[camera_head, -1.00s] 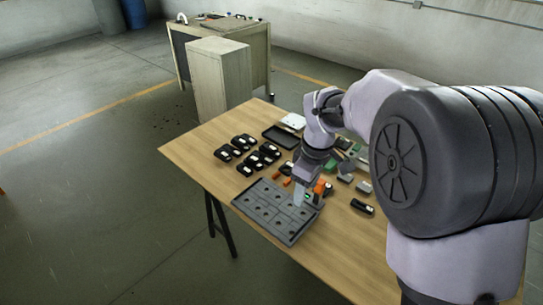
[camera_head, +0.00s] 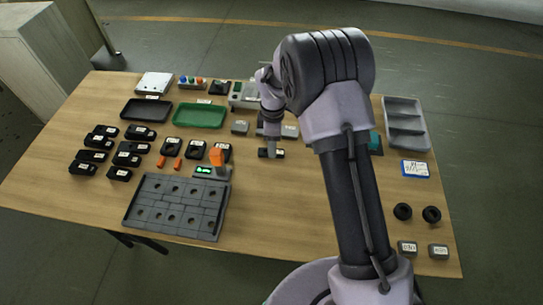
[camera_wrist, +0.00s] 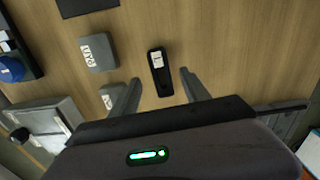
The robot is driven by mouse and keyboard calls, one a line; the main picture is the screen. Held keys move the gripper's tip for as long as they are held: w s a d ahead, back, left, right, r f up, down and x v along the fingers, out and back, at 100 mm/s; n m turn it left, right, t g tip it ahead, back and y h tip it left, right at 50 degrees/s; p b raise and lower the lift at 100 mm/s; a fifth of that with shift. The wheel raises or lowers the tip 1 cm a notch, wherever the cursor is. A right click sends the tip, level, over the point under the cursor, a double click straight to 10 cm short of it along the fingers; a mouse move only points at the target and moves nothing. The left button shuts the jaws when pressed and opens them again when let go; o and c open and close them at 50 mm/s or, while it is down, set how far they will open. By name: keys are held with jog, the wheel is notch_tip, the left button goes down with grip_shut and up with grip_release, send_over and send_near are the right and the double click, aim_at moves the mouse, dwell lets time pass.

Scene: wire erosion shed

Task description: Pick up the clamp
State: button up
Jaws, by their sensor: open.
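A small black labelled block, which looks like the clamp (camera_head: 264,153), lies flat on the wooden table right of the orange-handled item. In the wrist view the same black piece (camera_wrist: 158,62) lies lengthwise, with a white label and a dark recess at its near end. My gripper (camera_head: 271,150) points down over it and hides part of it in the head view. In the wrist view my gripper (camera_wrist: 158,80) is open, with one finger on each side of the piece and bare wood showing between. I cannot tell the exact height of the fingertips.
Grey labelled blocks (camera_wrist: 98,52) lie near it on the left in the wrist view. A grey plate with holes (camera_head: 178,206), a green tray (camera_head: 199,116) and several black pieces (camera_head: 127,153) fill the left side. A grey bin (camera_head: 405,124) and two black rings (camera_head: 403,211) are right.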

notch_tip(320, 180, down, 4)
jog(key=shift+s+a+r+b, duration=0.1)
jog(key=shift+s+r+b, duration=0.05)
jog(key=shift+b, duration=0.45)
jog(key=shift+r, duration=0.2)
grip_shut()
